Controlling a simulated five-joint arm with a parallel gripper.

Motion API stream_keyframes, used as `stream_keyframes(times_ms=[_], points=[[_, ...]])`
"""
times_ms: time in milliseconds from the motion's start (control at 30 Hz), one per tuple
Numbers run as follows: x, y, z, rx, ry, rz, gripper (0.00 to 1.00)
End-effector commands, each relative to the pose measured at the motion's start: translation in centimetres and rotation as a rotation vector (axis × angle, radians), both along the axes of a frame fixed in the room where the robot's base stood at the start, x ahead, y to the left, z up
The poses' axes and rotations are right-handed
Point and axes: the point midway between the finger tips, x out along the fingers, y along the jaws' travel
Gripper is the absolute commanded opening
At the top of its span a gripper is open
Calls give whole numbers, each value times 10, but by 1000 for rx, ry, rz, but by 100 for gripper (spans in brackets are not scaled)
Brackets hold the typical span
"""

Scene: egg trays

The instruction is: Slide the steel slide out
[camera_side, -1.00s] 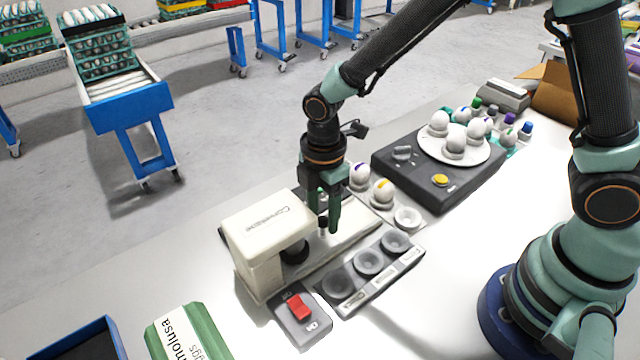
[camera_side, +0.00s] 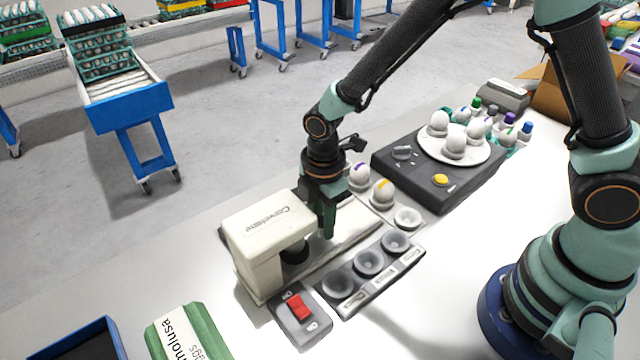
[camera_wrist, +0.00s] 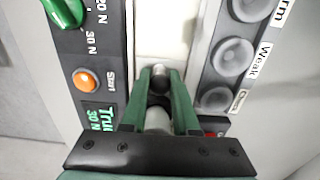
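The cream machine (camera_side: 255,225) stands on the table with a long pale bed on its right side. My gripper (camera_side: 328,232) points down over that bed, just right of the machine's head. In the wrist view my gripper (camera_wrist: 160,80) has both fingertips close on either side of a small grey steel knob (camera_wrist: 160,71), which I take for the steel slide's handle. The fingers appear shut on it, with no clear gap. A pale round part shows lower down between the fingers. In the side view the fingers hide the knob.
A grey cup strip (camera_side: 370,285) lies in front of the bed. A red-switch box (camera_side: 299,312) is at the front left. A dark turntable unit (camera_side: 425,183) carries several eggs behind right. An orange button (camera_wrist: 86,80) sits beside the bed.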

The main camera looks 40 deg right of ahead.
Motion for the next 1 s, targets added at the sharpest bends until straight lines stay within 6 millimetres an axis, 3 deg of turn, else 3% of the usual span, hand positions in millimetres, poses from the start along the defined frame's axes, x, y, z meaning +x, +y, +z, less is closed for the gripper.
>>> stream_keyframes(times_ms=[267,1000], points=[[1,-2,0,1,-2,-1,0],[2,-49,1,2,-5,-3,0]])
